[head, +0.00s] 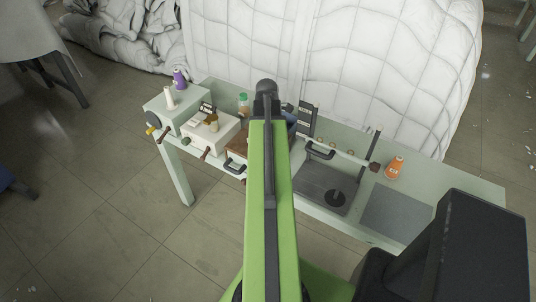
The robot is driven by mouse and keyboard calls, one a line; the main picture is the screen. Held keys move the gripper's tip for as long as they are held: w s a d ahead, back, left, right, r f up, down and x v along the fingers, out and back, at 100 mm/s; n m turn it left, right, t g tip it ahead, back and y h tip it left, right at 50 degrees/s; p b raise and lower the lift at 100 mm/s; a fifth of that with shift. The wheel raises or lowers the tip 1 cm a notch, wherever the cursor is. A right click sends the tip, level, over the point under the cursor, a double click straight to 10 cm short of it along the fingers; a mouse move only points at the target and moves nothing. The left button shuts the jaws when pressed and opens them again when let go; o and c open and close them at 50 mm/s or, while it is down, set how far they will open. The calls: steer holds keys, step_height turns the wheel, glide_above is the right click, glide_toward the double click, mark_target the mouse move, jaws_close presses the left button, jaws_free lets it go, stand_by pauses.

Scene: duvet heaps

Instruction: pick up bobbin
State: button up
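My arm reaches forward over a long pale green table (470,195). My gripper (267,90) is at its dark far end, above the middle of the table; its fingers cannot be made out. I cannot tell for sure which thing is the bobbin. A small purple spool-like item (180,79) stands at the table's far left, behind a white upright piece (169,97) on a pale green box. A small tan, spool-like piece (213,123) sits on a white box. My gripper is right of all of these. The arm hides part of the table's middle.
An orange bottle (394,169) stands right of centre, near a dark plate device (325,187) with upright posts. A grey mat (396,214) lies at the right. A green-capped container (243,103) is left of my gripper. White quilted duvets (390,60) rise behind the table.

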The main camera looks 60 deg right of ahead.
steer(key=shift+f, duration=0.2)
steer(key=shift+c, duration=0.4)
jaws_close()
